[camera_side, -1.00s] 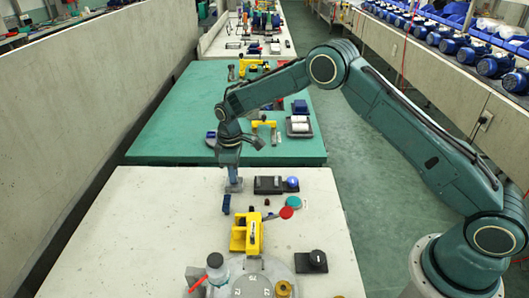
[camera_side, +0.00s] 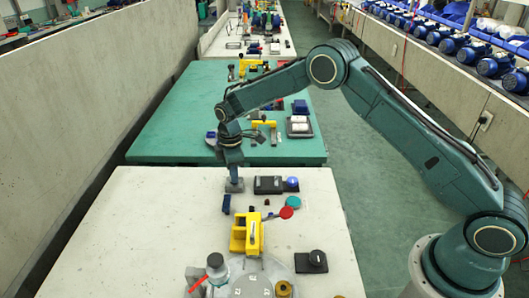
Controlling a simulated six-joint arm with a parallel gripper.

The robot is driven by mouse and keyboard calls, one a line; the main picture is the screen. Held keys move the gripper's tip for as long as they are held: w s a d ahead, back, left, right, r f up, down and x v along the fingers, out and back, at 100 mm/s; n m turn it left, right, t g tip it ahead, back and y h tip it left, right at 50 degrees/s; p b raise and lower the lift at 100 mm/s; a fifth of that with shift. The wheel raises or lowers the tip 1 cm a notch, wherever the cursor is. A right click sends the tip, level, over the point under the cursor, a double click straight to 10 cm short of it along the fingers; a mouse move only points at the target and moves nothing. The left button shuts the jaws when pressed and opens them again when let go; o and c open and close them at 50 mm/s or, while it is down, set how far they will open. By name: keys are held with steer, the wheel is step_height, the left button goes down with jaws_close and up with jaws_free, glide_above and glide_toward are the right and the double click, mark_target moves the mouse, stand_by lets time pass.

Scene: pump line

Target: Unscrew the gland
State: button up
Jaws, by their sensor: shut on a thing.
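My gripper (camera_side: 235,176) points straight down over a small grey block (camera_side: 235,187) at the far edge of the pale near bench. Its jaws are shut on a small part at the top of this block, which I take to be the gland. The fingers and wrist hide the gland, so I cannot see its thread or how far out it stands.
The bench's left side is clear.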

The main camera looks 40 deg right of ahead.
steer(key=n, duration=0.5)
steer(key=shift+n, duration=0.3)
steer(key=o, duration=0.6)
steer(key=shift+o, duration=0.2)
steer(key=shift+r, duration=0.15)
steer(key=shift+r, duration=2.15)
